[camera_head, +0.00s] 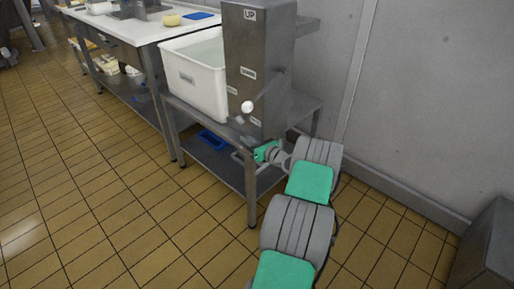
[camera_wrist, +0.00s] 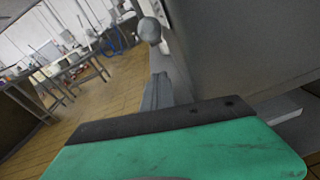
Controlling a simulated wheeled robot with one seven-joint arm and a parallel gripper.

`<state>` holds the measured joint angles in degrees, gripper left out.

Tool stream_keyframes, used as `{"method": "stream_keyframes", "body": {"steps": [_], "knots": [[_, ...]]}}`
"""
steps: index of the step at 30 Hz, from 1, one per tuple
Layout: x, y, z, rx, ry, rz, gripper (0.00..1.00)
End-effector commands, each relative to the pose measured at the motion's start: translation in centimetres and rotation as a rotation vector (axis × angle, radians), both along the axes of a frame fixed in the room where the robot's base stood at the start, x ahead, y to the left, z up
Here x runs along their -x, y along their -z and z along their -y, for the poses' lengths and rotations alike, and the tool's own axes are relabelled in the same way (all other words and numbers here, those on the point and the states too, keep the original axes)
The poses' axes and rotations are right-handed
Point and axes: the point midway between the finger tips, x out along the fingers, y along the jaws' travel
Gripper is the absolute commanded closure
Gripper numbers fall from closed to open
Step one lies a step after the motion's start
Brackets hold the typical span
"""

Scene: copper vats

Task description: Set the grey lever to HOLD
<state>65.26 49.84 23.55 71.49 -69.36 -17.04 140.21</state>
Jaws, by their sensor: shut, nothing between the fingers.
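The grey lever ends in a pale ball knob (camera_head: 247,107) on the front of a steel housing (camera_head: 262,45). The knob sits low on the housing, well below the top label, which reads UP. Further small labels (camera_head: 248,73) are too small to read surely. In the wrist view the knob (camera_wrist: 149,30) is near the top, just beyond my fingers. My gripper (camera_head: 239,119) is shut and empty, its fingertips just below the knob. They look apart from it, but contact is hard to judge. My gripper's grey fingers (camera_wrist: 157,90) also show in the wrist view.
A white tub (camera_head: 196,75) stands left of the housing on a steel stand (camera_head: 250,185). A blue tray (camera_head: 213,139) lies on its lower shelf. A longer worktable (camera_head: 140,32) is behind. A wall is at right; tiled floor at left is open.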

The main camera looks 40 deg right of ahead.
Motion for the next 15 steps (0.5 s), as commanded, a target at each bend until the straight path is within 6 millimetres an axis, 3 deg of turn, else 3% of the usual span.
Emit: {"method": "stream_keyframes", "body": {"steps": [1,6,15], "knots": [[-1.0,0.1,-0.1,0.002,-0.003,0.002,1.0],[-1.6,-2.7,0.6,0.002,0.0,0.001,1.0],[-1.9,-3.6,0.7,-0.001,0.0,-0.001,1.0]]}}
